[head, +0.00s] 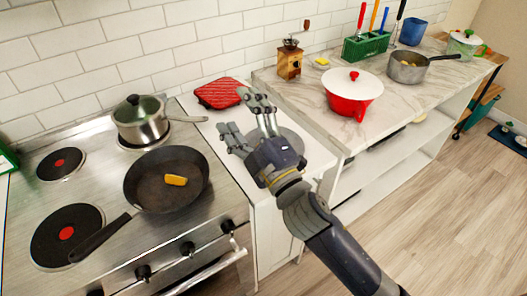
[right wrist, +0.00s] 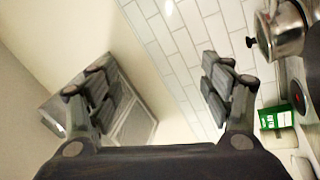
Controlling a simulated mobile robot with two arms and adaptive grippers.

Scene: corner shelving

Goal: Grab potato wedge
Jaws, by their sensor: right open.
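A small orange-yellow piece, which looks like the potato wedge (head: 175,180), lies in the black frying pan (head: 140,196) on the stove. My right gripper (head: 236,112) is open and empty. It is raised above the white counter to the right of the pan, well apart from the wedge. In the right wrist view its two fingers (right wrist: 155,72) are spread, with only wall tiles and background between them. The wedge does not show in that view. My left gripper is not in view.
A lidded steel pot (head: 142,126) stands behind the pan, and the pan's handle points to the front left. A red pot holder (head: 220,93) lies on the white counter. A red pot with a white lid (head: 352,105) and a grey saucepan (head: 408,74) stand on the marble counter.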

